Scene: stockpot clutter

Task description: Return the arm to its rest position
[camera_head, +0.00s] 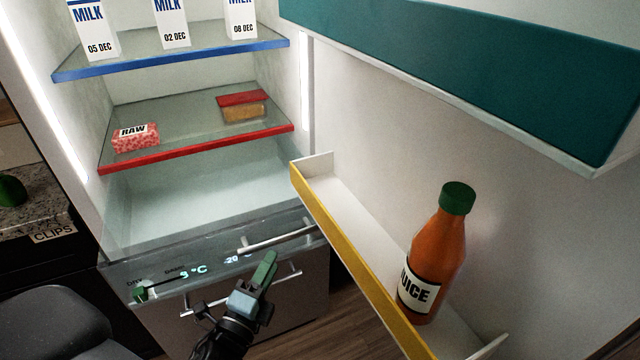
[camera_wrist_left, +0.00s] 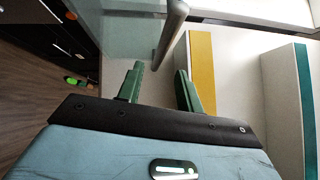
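My left gripper (camera_head: 266,262) is in front of the lower part of the open fridge, just below a metal drawer handle (camera_head: 278,238). Its green fingers stand apart in the left wrist view (camera_wrist_left: 159,74), with nothing seen held between them. A grey bar (camera_wrist_left: 172,32), which looks like a handle, runs down toward the gap between the fingertips there; I cannot tell whether it touches them. My right gripper is in neither view.
A juice bottle (camera_head: 437,255) stands in the yellow-edged door bin (camera_head: 345,235), right of my gripper. A teal-fronted bin (camera_head: 470,75) is above. Milk cartons (camera_head: 172,22) stand on the blue-edged shelf; a RAW pack (camera_head: 136,138) lies on the red-edged shelf. A dark chair (camera_head: 55,325) is lower left.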

